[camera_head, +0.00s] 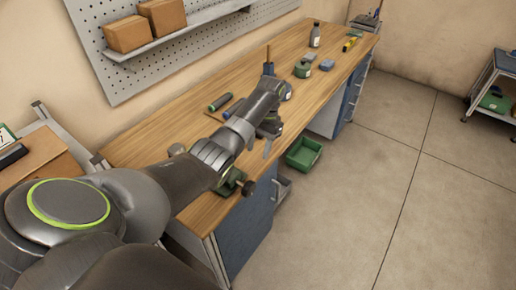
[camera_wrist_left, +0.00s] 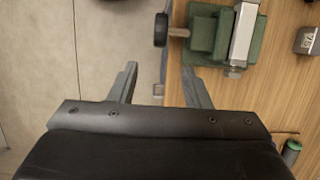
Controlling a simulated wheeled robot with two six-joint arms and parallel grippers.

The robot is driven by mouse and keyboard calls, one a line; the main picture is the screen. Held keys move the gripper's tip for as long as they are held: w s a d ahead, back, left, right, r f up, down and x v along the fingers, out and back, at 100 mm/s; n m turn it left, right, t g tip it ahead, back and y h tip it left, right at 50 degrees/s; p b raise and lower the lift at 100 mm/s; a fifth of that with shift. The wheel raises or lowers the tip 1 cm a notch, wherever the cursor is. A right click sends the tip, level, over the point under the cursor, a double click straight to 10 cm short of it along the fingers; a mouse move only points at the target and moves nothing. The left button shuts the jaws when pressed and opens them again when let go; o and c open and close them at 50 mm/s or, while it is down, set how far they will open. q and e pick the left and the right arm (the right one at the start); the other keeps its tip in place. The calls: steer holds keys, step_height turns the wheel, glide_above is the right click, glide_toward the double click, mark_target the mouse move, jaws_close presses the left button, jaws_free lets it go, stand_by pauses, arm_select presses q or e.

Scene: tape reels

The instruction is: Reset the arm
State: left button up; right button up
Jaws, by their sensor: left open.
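My left arm reaches in from the lower left over the workbench (camera_head: 160,139) in the head view. My left gripper (camera_head: 270,137) is at the bench's front edge. In the left wrist view the left gripper (camera_wrist_left: 158,78) shows two fingers spread apart with nothing between them. One finger is over the floor and the other is by the bench edge. A green vise (camera_wrist_left: 208,40) is just beyond the fingertips, apart from them. In the head view the vise (camera_head: 230,185) is partly hidden by my arm. My right gripper is out of view.
A green bin (camera_head: 304,154) is low beside the bench front. Farther along the bench are a green rounded item (camera_head: 302,69), a blue block (camera_head: 327,65) and a dark bottle (camera_head: 315,37). A pegboard (camera_head: 190,55) with boxes is behind.

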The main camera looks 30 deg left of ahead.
mark_target(246, 191)
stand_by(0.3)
